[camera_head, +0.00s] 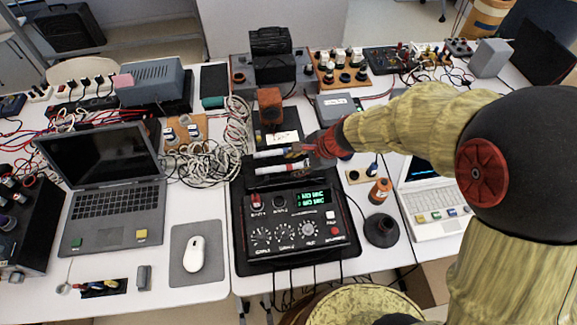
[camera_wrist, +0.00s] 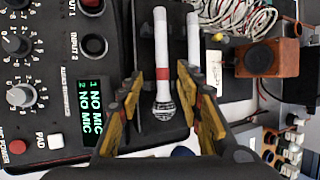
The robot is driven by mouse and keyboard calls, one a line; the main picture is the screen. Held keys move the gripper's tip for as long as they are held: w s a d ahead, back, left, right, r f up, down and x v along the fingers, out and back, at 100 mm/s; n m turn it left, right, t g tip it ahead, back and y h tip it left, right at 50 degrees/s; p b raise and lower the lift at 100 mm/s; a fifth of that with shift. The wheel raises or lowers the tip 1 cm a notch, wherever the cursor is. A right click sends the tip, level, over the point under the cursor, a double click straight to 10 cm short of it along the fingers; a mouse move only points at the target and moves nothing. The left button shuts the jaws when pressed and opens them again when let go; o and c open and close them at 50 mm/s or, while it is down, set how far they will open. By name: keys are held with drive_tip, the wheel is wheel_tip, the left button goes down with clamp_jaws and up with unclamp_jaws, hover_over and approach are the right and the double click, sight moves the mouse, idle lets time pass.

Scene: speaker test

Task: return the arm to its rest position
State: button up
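My arm reaches in from the right in the head view, with my gripper (camera_head: 306,152) over the back of the black mixer box (camera_head: 290,252). In the wrist view my gripper (camera_wrist: 160,72) is open, its yellow-padded fingers apart. A white microphone with a red band (camera_wrist: 162,42) shows between the fingers, with clear gaps on both sides; the height between them is unclear. A second white microphone (camera_wrist: 193,32) lies beside it, partly hidden by the right finger. The mixer's green display (camera_wrist: 91,110) reads NO MIC on both lines.
A small brown speaker (camera_head: 270,104) stands behind the microphones. A laptop (camera_head: 110,190) and a mouse (camera_head: 194,253) are at left. White cables lie bundled behind the mouse.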

drive_tip(key=shift+v, duration=2.15)
drive_tip(key=s+n, duration=0.1)
drive_tip(key=s+n+g, duration=0.1)
drive_tip(key=s, duration=0.1)
drive_tip(key=s+f+n, duration=0.1)
drive_tip(key=n, duration=0.1)
drive_tip(key=shift+s+d+f+g, duration=0.15)
drive_tip(key=shift+s+d+g, duration=0.15)
drive_tip(key=shift+d, duration=0.1)
drive_tip(key=s+d+r+n+t+h, duration=0.2)
drive_tip(key=s+d+r+n, duration=0.3)
drive_tip(key=s+d+r, duration=0.2)
drive_tip(key=s+d+r+n+t+h, duration=0.2)
drive_tip(key=s+d+r+n, duration=0.3)
drive_tip(key=d+r, duration=0.6)
drive_tip(key=shift+s+d+r+h, duration=0.2)
drive_tip(key=shift+s+r+h, duration=0.55)
drive_tip(key=shift+s, duration=0.3)
